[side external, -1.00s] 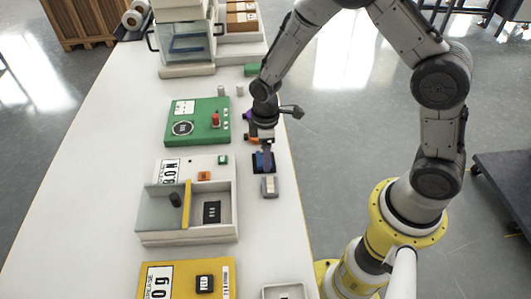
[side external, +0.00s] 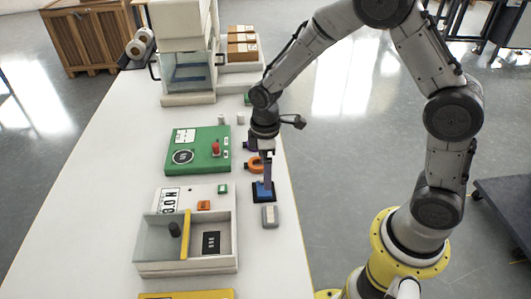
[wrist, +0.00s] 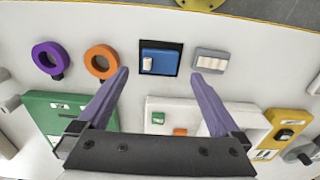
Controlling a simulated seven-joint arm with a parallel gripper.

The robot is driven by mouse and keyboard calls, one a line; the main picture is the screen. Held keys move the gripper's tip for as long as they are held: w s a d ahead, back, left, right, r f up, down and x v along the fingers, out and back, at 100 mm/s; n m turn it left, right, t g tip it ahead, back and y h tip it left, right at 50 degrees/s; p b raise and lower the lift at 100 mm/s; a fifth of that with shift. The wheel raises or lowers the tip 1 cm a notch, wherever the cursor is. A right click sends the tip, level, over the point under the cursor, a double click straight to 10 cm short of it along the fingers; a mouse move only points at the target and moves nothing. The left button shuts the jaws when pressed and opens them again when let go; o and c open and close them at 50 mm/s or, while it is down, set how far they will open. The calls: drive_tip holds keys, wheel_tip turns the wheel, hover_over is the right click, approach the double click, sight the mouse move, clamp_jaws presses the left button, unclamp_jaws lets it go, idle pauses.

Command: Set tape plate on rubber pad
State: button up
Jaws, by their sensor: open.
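A blue plate with a small white piece on it, seemingly the tape plate (wrist: 175,61), lies on a black square, seemingly the rubber pad (wrist: 142,43). A dark border shows around the blue plate in the wrist view. In the side view the plate (side external: 260,189) is partly behind the fingers. My gripper (wrist: 160,73) is open, with its purple fingers apart on either side of the plate and nothing between them. In the side view my gripper (side external: 267,183) points down just over the plate. Whether the fingertips touch anything is unclear.
A grey block with pale stripes (wrist: 212,60) lies right beside the pad. Orange (wrist: 101,62) and purple (wrist: 48,58) rings are on the other side. A green panel (side external: 197,152) and a walled white tray (side external: 186,268) stand nearby. The table edge is close.

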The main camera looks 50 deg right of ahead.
drive_tip(key=s+d+r+m+t, duration=0.1)
drive_tip(key=s+r+m, duration=0.1)
drive_tip(key=s+r, duration=0.5)
drive_tip(key=s+d+r+m+t, duration=0.2)
drive_tip(key=r, duration=0.8)
drive_tip(key=s+r+m+t, duration=0.1)
drive_tip(key=s+m, duration=0.1)
drive_tip(key=s, duration=0.4)
drive_tip(key=s+d+r+m+t, duration=0.1)
drive_tip(key=s+r+m, duration=0.1)
drive_tip(key=s, duration=0.4)
drive_tip(key=shift+d+m+t, duration=0.15)
drive_tip(key=shift+m+t, duration=0.15)
drive_tip(key=shift+m, duration=0.2)
drive_tip(key=shift+r, duration=0.1)
